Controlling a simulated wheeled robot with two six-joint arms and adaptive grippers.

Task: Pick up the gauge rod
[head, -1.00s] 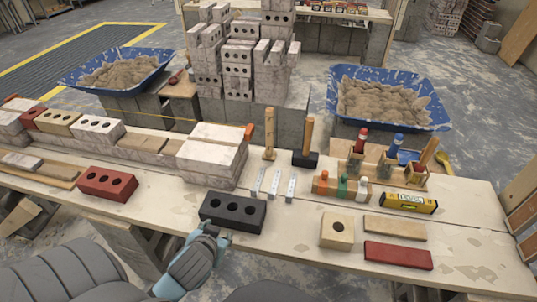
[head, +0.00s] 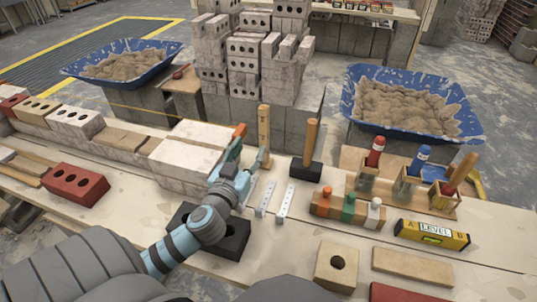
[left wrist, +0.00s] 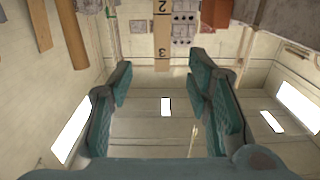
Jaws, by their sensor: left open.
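The gauge rod (head: 264,125) is a light wooden upright rod standing on the bench, just right of the pale block stack. In the left wrist view the rod (left wrist: 161,35) shows upside-down numbers 2 and 3, and lies in line with the gap between my fingers. My left gripper (head: 248,160) is open, with its teal fingers up close in front of the rod's lower part. I cannot tell whether the rod is between the fingers. My right gripper is not in view.
A hammer (head: 311,140) stands right of the rod, with metal strips (head: 285,203) in front. A dark holed brick (head: 232,240) lies under my left arm. Bottles in a wooden rack (head: 347,210) and a yellow level (head: 432,234) are farther right. Pale blocks (head: 187,165) stand left.

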